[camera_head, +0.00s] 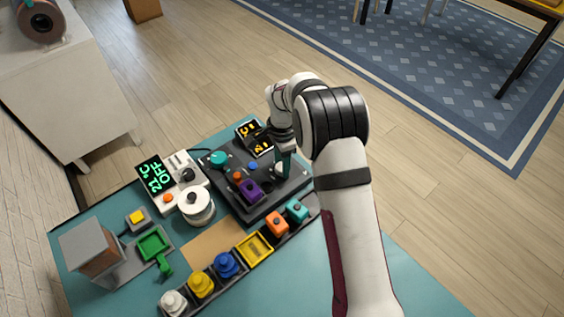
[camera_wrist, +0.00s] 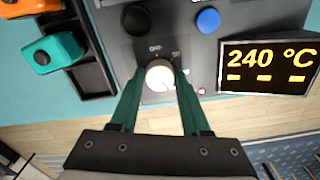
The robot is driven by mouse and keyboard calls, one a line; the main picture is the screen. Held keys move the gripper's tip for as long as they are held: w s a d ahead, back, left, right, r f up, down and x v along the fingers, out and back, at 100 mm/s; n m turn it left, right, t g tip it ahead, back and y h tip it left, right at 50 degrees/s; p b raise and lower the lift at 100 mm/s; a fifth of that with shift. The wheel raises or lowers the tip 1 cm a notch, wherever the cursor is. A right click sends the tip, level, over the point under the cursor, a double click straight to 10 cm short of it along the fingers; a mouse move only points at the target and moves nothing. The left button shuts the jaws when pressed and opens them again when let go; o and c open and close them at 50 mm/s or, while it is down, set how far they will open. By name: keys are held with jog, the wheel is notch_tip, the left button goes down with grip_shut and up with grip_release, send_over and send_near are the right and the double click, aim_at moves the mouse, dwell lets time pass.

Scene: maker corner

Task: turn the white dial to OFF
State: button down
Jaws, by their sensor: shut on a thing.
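The white dial (camera_wrist: 160,75) sits on the dark control panel (camera_wrist: 110,20), with small white markings above it that are too small to read surely. My gripper (camera_wrist: 161,80) has its teal fingers on both sides of the dial, shut on it. A dark pointer line shows on the dial's face, but its exact setting cannot be told. In the head view my gripper (camera_head: 284,163) points down at the right part of the panel, and its fingers partly hide the dial. A display (camera_wrist: 268,66) beside the dial reads 240 °C in orange.
A blue button (camera_wrist: 208,20) and a black knob (camera_wrist: 137,19) are close to the dial. The panel also bears a teal knob (camera_head: 218,158) and a purple part (camera_head: 247,191). A row of bins with coloured parts, including a teal one (camera_head: 297,211), runs along the panel's front.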

jog(key=shift+n, duration=0.3)
jog(key=n, duration=0.3)
jog(key=shift+n, duration=0.3)
jog(key=n, duration=0.3)
jog(key=shift+n, duration=0.3)
jog(key=n, duration=0.3)
jog(key=shift+n, duration=0.3)
jog(key=n, duration=0.3)
jog(key=shift+n, duration=0.4)
jog(key=n, duration=1)
jog(key=shift+n, duration=2.4)
